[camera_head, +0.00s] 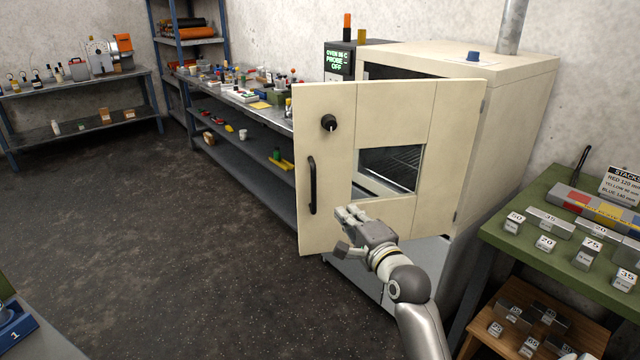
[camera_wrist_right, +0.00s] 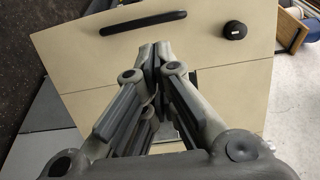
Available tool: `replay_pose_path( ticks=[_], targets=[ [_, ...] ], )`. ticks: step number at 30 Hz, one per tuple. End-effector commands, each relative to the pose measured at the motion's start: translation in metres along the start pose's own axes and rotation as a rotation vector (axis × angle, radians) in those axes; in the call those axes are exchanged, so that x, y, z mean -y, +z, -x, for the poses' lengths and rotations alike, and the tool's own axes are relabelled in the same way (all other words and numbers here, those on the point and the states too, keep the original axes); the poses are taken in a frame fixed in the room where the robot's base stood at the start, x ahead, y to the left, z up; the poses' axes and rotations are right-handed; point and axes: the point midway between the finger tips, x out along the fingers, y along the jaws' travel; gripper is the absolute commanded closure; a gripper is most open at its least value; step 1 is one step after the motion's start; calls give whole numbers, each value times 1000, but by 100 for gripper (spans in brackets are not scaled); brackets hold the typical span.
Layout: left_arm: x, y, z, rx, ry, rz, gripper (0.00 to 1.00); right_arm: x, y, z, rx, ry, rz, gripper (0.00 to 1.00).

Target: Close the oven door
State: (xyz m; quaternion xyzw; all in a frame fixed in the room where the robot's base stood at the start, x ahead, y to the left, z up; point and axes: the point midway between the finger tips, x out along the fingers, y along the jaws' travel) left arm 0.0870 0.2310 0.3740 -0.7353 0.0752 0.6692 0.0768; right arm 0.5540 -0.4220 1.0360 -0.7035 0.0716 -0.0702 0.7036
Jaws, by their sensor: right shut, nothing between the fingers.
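The cream oven (camera_head: 515,100) stands against the back wall. Its door (camera_head: 332,200) is open and swung out on hinges at its right edge. The door has a black vertical handle (camera_head: 312,185), a black knob (camera_head: 329,122) and a window (camera_head: 390,168) showing wire racks. My right gripper (camera_head: 345,222) is in front of the door's lower part, right of the handle. In the right wrist view, its fingers (camera_wrist_right: 155,55) are together and empty, pointing at the door face, with the handle (camera_wrist_right: 143,22) beyond them. I cannot tell whether they touch the door. The left gripper is not in view.
A green table (camera_head: 555,225) with labelled metal weights stands close on the right, with a wooden shelf (camera_head: 540,320) below. A long bench (camera_head: 240,100) with many small items runs behind the door. The dark floor (camera_head: 170,230) to the left is clear.

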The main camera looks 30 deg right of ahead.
Motion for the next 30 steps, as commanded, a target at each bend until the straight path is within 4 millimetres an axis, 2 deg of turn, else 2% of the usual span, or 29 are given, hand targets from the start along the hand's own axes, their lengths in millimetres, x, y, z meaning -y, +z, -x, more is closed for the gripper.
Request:
replay_pose_path(
  ticks=[8, 21, 30],
  targets=[
    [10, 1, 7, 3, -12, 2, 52, 2, 0, -40, 1, -2, -1, 100],
    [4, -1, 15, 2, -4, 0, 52, 2, 0, -107, 1, -1, 0, 100],
    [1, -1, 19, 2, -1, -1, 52, 1, 0, -132, 1, -3, -1, 100]
  ],
)
